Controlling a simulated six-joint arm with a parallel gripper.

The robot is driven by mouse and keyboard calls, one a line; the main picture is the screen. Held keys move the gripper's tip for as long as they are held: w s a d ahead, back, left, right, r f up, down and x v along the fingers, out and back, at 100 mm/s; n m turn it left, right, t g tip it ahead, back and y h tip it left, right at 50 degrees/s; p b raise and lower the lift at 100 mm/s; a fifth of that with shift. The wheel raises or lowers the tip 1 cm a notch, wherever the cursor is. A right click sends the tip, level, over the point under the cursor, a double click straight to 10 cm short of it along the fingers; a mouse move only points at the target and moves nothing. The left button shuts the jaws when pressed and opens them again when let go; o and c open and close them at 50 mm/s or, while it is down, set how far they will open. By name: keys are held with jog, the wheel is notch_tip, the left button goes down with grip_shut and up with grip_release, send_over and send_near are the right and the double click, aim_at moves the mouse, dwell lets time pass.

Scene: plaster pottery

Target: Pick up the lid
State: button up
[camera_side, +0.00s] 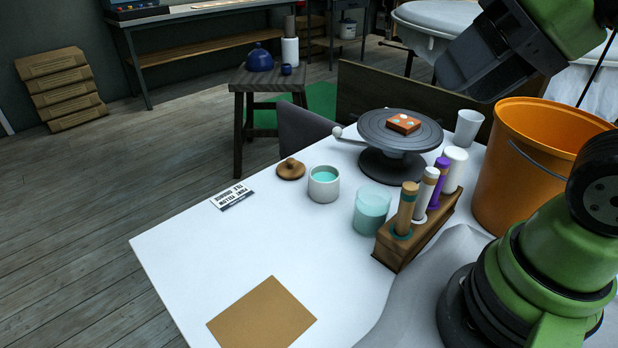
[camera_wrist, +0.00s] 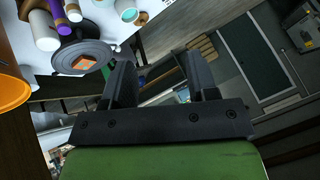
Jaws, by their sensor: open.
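The lid (camera_side: 291,169) is a round brown wooden disc with a knob. It lies on the white table near its far left edge, beside a small white jar (camera_side: 323,190) with turquoise content. The lid shows small at the top of the wrist view (camera_wrist: 142,18), next to the jar (camera_wrist: 127,14). My gripper (camera_wrist: 156,62) is open, with nothing between its two dark fingers. In the side view it is high at the upper right, well above the table and far from the lid.
A turntable (camera_side: 378,134) bears an orange block (camera_side: 403,124). A wooden rack (camera_side: 410,238) holds several tools, beside a turquoise glass (camera_side: 371,212). An orange bucket (camera_side: 510,170) stands at right. A label card (camera_side: 232,196) lies left of the lid. The table's front left holds a brown board (camera_side: 262,316).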

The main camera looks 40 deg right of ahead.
jog(key=w+d+r, duration=0.1)
jog(key=w, duration=0.9)
jog(key=n+g+h, duration=0.2)
jog(key=n+g, duration=0.1)
jog(key=n, duration=0.1)
send_over(291, 160)
jog(key=s, duration=0.3)
jog(key=f, duration=2.6)
jog(key=shift+w+a+f, duration=0.2)
jog(key=shift+w+f, duration=0.05)
jog(key=shift+f, duration=0.15)
jog(key=shift+d+x, duration=0.15)
jog(key=shift+x, duration=1.35)
jog(key=shift+d+x, duration=0.1)
jog(key=shift+x, duration=1.35)
jog(key=shift+w, duration=0.1)
jog(key=c, duration=1)
